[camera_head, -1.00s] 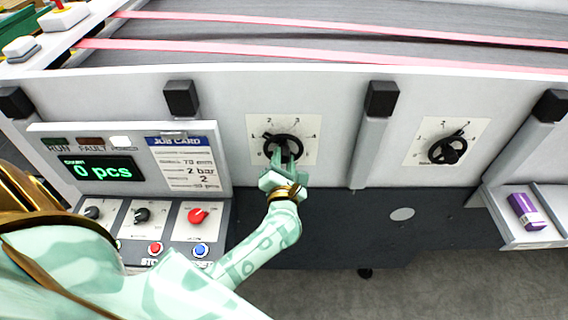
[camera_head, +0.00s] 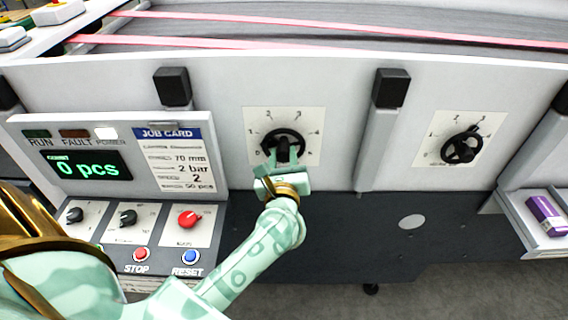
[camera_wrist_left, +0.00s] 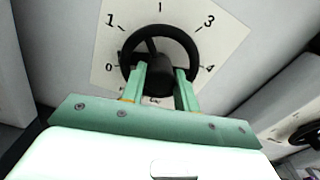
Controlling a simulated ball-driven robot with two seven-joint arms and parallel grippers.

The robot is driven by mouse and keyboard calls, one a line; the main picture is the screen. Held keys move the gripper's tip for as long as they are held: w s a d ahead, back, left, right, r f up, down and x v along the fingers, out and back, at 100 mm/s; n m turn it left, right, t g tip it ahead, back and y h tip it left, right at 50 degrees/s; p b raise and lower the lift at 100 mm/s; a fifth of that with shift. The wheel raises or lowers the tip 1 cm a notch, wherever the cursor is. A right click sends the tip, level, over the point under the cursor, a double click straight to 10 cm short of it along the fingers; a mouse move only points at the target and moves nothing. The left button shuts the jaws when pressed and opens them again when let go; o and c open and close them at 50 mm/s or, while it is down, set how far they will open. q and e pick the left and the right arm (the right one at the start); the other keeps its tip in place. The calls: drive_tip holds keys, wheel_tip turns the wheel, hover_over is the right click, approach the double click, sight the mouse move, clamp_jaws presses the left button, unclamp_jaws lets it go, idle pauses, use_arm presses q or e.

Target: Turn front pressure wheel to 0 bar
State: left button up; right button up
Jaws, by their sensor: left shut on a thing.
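A black handwheel (camera_head: 270,139) sits on a white scale plate marked 0 to 4 on the machine's front wall. My left gripper (camera_head: 283,158) comes at it from below, its two green fingers shut on the wheel's lower part. In the left wrist view the fingers (camera_wrist_left: 160,80) reach into the wheel's ring (camera_wrist_left: 185,37), one on each side of its middle. A spoke shows near the top of the ring, a little left of the 2. The lower hub and small label are partly hidden. My right gripper is not in view.
A second black wheel (camera_head: 461,148) on a similar plate is to the right. Black-capped posts (camera_head: 391,88) flank the held wheel. A control panel (camera_head: 150,222) with knobs, buttons and a "0 pcs" display is at left. A purple box (camera_head: 545,214) lies in a tray at right.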

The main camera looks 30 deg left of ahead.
use_arm(q)
drive_tip(key=shift+f+n+b, duration=0.25)
drive_tip(key=shift+n+b, duration=0.9)
drive_tip(key=shift+n, duration=0.25)
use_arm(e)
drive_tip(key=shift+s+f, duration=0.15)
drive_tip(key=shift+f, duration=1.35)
use_arm(q)
drive_tip(key=o, duration=1)
drive_tip(key=shift+r, duration=0.15)
drive_tip(key=shift+c, duration=0.2)
